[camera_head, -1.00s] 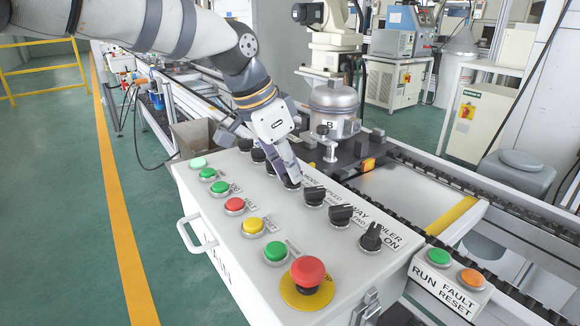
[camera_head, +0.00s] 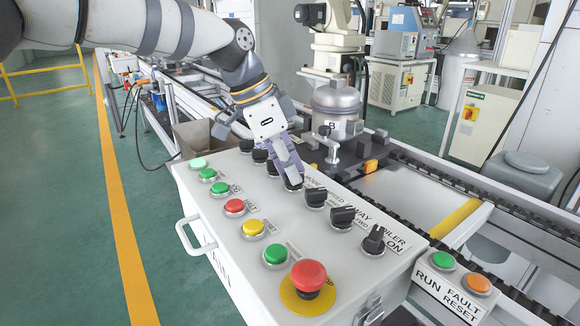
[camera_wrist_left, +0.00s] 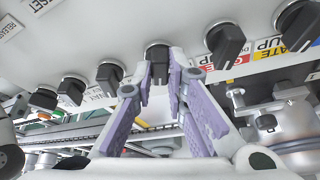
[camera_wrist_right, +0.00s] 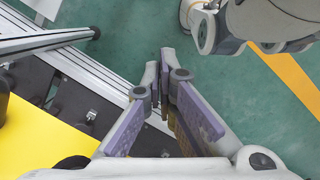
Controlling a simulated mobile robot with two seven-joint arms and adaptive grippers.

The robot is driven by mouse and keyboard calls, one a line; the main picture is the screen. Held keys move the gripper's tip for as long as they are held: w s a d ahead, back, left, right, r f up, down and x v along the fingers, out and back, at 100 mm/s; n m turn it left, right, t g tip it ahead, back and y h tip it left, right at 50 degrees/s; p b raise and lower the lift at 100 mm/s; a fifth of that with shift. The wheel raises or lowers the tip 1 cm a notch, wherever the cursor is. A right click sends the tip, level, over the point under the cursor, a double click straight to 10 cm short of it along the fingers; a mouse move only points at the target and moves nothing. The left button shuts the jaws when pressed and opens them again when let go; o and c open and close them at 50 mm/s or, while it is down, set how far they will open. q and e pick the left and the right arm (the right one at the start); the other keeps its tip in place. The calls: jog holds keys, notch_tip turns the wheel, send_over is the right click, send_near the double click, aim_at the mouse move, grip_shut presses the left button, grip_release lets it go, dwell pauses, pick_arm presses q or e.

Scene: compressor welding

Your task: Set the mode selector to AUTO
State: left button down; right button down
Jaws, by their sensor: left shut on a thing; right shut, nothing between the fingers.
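The mode selector (camera_head: 293,185) is a black rotary knob in the row of black knobs on the white control box (camera_head: 200,262). Its label, partly covered, starts beside it. My left gripper (camera_head: 291,180) reaches down to the knob and mostly hides it in the head view. In the left wrist view the knob (camera_wrist_left: 157,57) sits between the two fingertips, which are shut on it. My right gripper (camera_wrist_right: 160,78) shows only in the right wrist view, shut and empty, above the floor and away from the box.
Other black knobs (camera_head: 315,195) stand close on both sides. A front row holds coloured buttons and a red emergency stop (camera_head: 308,275). A small box with RUN and FAULT RESET buttons (camera_head: 443,260) stands to the right. A conveyor with a metal compressor (camera_head: 337,105) lies behind.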

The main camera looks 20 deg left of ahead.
pick_arm(q)
jog(key=c, duration=1.6)
grip_release()
jog(key=v, duration=1.2)
